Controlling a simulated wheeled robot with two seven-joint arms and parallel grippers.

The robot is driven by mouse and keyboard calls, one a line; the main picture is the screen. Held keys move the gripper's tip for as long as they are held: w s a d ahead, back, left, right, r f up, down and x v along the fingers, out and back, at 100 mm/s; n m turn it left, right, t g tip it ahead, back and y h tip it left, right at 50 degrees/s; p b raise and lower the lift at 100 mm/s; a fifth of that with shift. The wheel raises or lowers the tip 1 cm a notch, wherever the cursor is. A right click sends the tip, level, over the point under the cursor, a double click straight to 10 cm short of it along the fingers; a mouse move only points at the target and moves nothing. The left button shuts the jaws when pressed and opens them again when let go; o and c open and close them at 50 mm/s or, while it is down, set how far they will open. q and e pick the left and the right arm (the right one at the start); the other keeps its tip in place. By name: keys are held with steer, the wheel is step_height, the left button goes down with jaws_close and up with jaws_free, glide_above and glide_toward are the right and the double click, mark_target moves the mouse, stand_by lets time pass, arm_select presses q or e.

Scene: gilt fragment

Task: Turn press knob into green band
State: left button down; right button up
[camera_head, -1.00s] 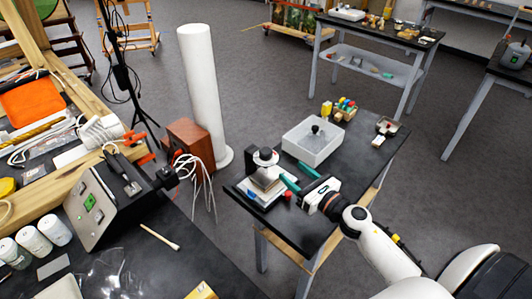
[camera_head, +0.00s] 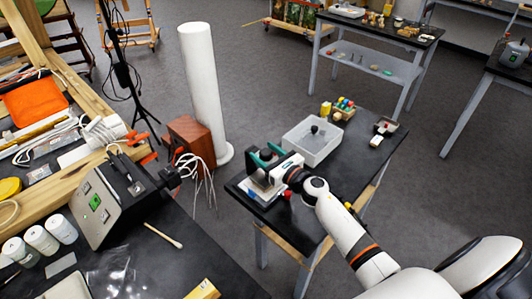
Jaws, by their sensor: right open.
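The press (camera_head: 256,188) is a small device with a pale base and a dark upright column, near the left end of the black side table. Its dark round knob at the top is now mostly hidden by my right gripper (camera_head: 264,156). The right gripper's two teal fingers are apart, one on each side of the knob's place. I cannot tell whether they touch it. No green band can be made out on the press at this size. My left gripper is not in view.
A white bin (camera_head: 313,141) stands just behind the press. A rack of coloured items (camera_head: 343,107) and a small tray (camera_head: 386,126) lie farther back on the side table (camera_head: 352,158). A tall white cylinder (camera_head: 203,95) stands on the floor to the left.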

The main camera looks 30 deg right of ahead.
steer(key=c, duration=1)
steer(key=shift+a+m+h, duration=0.1)
steer(key=shift+m+h, duration=0.3)
steer(key=shift+h, duration=0.2)
steer(key=m+h, duration=0.2)
steer(key=h, duration=0.2)
steer(key=shift+m+t, duration=0.3)
steer(key=shift+m, duration=0.1)
steer(key=m+h, duration=0.1)
steer(key=h, duration=0.1)
steer(key=m+h+b, duration=0.1)
steer(key=h, duration=0.1)
steer(key=shift+f+m+g+h, duration=0.1)
steer(key=shift+m+g+h, duration=0.3)
steer(key=m+g+h+b, duration=0.1)
steer(key=h, duration=0.1)
steer(key=m+g+h+b, duration=0.1)
steer(key=m+h, duration=0.1)
steer(key=h, duration=0.1)
steer(key=shift+m+g, duration=0.3)
steer(key=shift+m+g+h+b, duration=1.25)
steer(key=shift+m+g+h, duration=0.55)
steer(key=shift+g+h, duration=0.2)
steer(key=shift+g, duration=0.3)
